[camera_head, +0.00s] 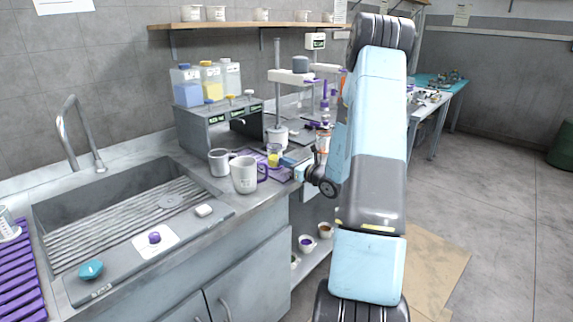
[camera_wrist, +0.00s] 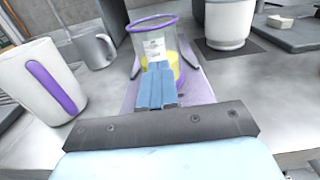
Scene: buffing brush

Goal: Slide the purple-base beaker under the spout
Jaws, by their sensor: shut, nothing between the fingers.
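In the head view my gripper (camera_head: 288,162) is just right of the beaker. A grey dispenser (camera_head: 222,125) with coloured tanks stands behind; its spout is too small to make out clearly.
A white mug with a purple handle (camera_head: 244,174) and a grey mug (camera_head: 219,161) stand left of the beaker. A lab stand (camera_head: 278,95) rises behind. The sink (camera_head: 120,215) lies at left. Little clear counter shows around the mat.

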